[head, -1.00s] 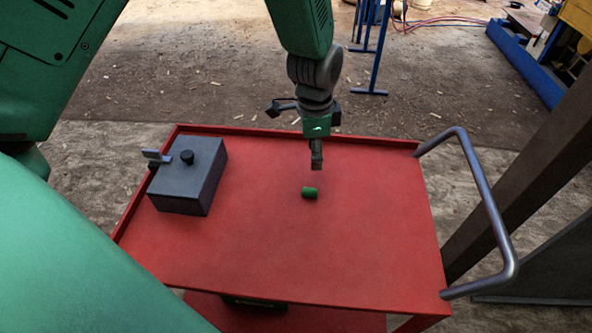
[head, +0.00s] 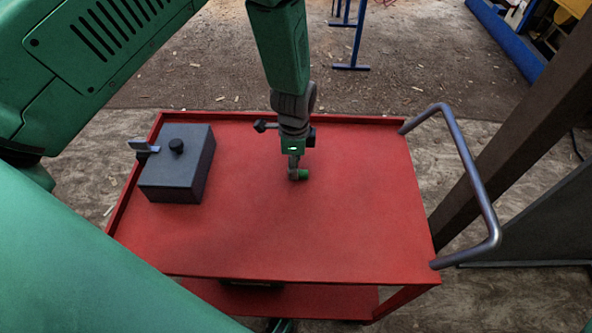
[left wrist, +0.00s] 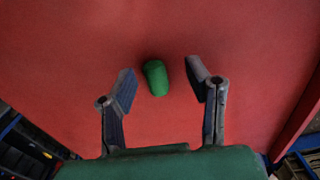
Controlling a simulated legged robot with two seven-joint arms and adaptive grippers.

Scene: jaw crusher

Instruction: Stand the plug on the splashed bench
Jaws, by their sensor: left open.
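The plug is a small green cylinder (head: 303,175) that lies on its side on the red cart top (head: 330,230). It also shows in the left wrist view (left wrist: 156,78), between and slightly beyond my fingertips. My left gripper (head: 297,176) points down right at the plug and partly hides it in the head view. In the left wrist view the gripper (left wrist: 160,88) is open, with a gap on both sides of the plug. My right gripper is not in view. I cannot make out which surface is the splashed bench.
A dark grey box (head: 176,172) with a black knob and a lever stands at the left of the cart top. A metal handle (head: 478,175) rises at the right end. A brown post (head: 500,130) stands beyond it. The front of the cart top is clear.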

